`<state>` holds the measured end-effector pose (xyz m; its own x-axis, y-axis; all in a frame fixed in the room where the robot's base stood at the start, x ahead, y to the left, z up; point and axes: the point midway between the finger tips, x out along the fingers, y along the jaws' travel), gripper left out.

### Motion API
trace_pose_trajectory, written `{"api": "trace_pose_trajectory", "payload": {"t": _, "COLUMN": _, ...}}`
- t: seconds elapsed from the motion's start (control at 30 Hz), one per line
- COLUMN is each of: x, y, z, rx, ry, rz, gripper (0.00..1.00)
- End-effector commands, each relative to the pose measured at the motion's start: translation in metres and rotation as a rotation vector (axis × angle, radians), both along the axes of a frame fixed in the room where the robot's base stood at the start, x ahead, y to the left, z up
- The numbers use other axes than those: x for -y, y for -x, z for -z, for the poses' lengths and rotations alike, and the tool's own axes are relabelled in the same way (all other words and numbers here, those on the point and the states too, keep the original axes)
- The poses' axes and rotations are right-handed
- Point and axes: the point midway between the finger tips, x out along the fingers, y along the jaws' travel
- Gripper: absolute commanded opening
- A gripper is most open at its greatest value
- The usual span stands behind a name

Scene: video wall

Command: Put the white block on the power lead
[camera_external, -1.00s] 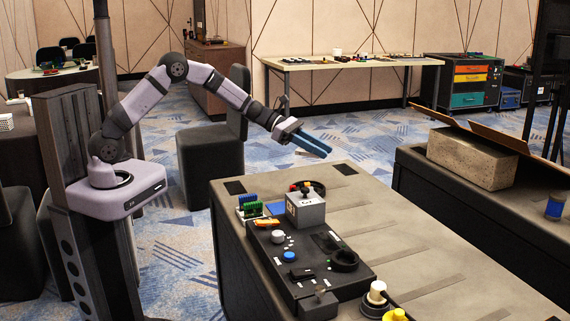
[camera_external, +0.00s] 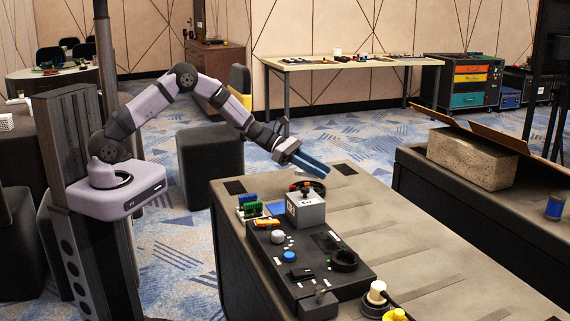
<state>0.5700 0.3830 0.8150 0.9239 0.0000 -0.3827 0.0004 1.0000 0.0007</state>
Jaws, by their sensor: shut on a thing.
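My gripper (camera_external: 312,168), with long blue fingers, is in the air above the far left end of the grey-topped bench (camera_external: 430,250). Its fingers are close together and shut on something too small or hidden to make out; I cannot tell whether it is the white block. Black coils, any of which could be the power lead, lie on the bench: one (camera_external: 318,187) behind the grey box, below my gripper, and one (camera_external: 345,260) on the black panel. A whitish round piece (camera_external: 377,287) stands on another dark ring near the front.
A grey box (camera_external: 305,209) with a knob on top stands close below my gripper. The black panel (camera_external: 283,262) carries a white knob (camera_external: 278,237) and a blue knob (camera_external: 289,256). Green and blue parts (camera_external: 250,207) sit at the left edge. The bench's right side is mostly bare.

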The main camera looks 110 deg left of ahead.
Motion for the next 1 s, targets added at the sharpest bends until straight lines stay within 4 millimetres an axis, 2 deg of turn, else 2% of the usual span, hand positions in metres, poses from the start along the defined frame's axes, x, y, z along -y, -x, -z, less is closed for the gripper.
{"api": "trace_pose_trajectory", "payload": {"t": 0.23, "x": 0.0, "y": 0.0, "z": 0.029, "rx": -0.001, "ry": 0.002, "rz": 0.0, "gripper": 0.07}}
{"api": "trace_pose_trajectory", "payload": {"t": 0.67, "x": 0.0, "y": 0.0, "z": 0.035, "rx": 0.001, "ry": 0.0, "rz": 0.0, "gripper": 0.07}}
{"api": "trace_pose_trajectory", "payload": {"t": 0.7, "x": 0.0, "y": 0.0, "z": 0.035, "rx": 0.0, "ry": 0.0, "rz": 0.0, "gripper": 0.34}}
{"api": "trace_pose_trajectory", "payload": {"t": 0.77, "x": 0.0, "y": 0.0, "z": 0.034, "rx": 0.0, "ry": 0.001, "rz": 0.0, "gripper": 0.48}}
{"api": "trace_pose_trajectory", "payload": {"t": 1.0, "x": 0.0, "y": 0.0, "z": 0.034, "rx": 0.0, "ry": 0.001, "rz": 0.0, "gripper": 0.48}}
